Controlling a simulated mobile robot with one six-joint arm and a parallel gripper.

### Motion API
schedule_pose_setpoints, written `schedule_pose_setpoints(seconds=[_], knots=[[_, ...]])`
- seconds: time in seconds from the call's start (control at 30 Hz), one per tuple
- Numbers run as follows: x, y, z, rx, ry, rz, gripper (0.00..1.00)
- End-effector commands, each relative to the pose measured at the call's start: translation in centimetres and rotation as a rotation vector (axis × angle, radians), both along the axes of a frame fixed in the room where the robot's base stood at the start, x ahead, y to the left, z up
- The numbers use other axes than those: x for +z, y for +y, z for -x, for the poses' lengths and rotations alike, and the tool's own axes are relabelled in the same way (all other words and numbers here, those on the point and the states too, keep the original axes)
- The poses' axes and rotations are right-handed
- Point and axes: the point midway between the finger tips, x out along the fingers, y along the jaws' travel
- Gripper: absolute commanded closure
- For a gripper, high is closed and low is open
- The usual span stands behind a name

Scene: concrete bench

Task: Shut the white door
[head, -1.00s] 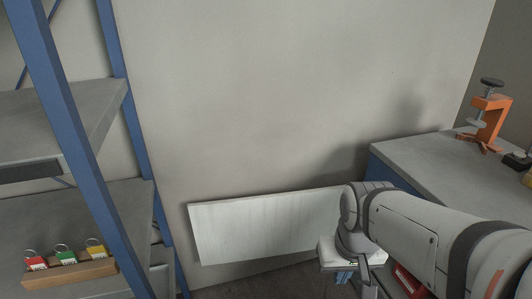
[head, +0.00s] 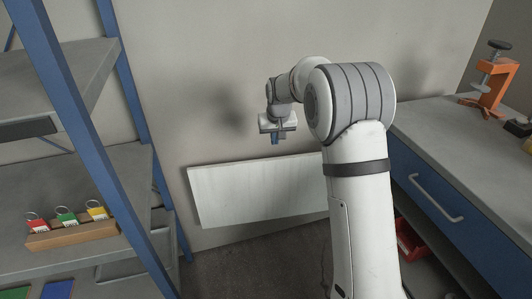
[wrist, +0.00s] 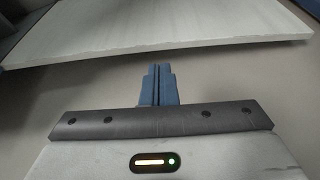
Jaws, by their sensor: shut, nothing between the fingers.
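A pale slab, probably the same panel, crosses the top of the wrist view (wrist: 150,30). My gripper (head: 275,139) is in front of the wall, above the panel in the head picture, with nothing held. In the wrist view its blue fingers (wrist: 157,70) are together. My arm hides the panel's right end.
A concrete-topped bench (head: 455,130) at right has a blue drawer (head: 432,190) and carries an orange clamp (head: 488,85). A red bin (head: 408,240) sits under it.

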Motion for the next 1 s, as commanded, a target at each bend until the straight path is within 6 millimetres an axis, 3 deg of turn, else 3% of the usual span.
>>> schedule_pose_setpoints(seconds=[0.1,0.2,0.43,0.8,1.0], knots=[[-2.5,1.6,-3.1,0.014,-0.016,-0.003,1.0],[-3.6,2.3,-4.5,0.019,-0.026,-0.005,1.0],[-5.8,2.7,-5.6,0.022,-0.029,-0.006,1.0],[-11.9,3.0,-7.7,0.022,-0.029,-0.006,1.0],[-13.4,3.0,-8.3,0.021,-0.031,-0.006,1.0]])
